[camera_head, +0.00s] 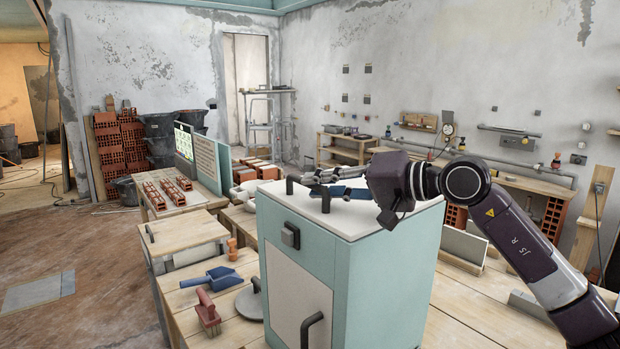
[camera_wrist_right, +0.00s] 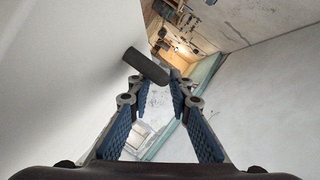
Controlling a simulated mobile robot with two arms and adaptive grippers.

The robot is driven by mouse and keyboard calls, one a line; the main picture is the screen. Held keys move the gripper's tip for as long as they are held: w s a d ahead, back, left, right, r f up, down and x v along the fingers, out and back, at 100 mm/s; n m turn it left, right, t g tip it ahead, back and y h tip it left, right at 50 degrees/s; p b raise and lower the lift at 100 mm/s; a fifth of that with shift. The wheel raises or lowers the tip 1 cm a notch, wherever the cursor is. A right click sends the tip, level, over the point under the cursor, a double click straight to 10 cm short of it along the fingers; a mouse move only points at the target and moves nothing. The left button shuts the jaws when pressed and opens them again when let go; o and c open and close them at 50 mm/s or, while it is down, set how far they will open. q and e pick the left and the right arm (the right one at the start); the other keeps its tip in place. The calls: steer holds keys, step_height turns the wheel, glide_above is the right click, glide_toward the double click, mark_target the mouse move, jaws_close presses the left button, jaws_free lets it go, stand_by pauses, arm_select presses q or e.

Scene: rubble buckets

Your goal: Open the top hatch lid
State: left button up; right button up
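The teal cabinet (camera_head: 350,285) stands on the wooden bench with its white top hatch lid (camera_head: 345,222) lying flat and shut. Dark upright handle parts (camera_head: 289,185) rise from the lid near its left side. My right gripper (camera_head: 312,178) is just above the lid, pointing left, and partly hides the handle. In the right wrist view its blue-padded fingers (camera_wrist_right: 153,88) are apart. A dark handle bar (camera_wrist_right: 146,66) lies at the fingertips, crossing in front of the left finger's tip; whether they touch is unclear. My left gripper is not in view.
The cabinet front has a dark latch (camera_head: 290,235) and a curved door handle (camera_head: 311,331). Tool benches line the back wall.

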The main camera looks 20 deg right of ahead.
steer(key=shift+w+a, duration=0.4)
steer(key=shift+w, duration=0.2)
steer(key=shift+w+a+f+p, duration=0.15)
steer(key=shift+w+a+p, duration=0.05)
steer(key=shift+a+p, duration=0.1)
steer(key=shift+a+f, duration=0.1)
steer(key=shift+w, duration=0.1)
steer(key=c, duration=0.5)
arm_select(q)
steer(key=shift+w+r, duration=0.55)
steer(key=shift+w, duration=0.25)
arm_select(e)
jaws_close()
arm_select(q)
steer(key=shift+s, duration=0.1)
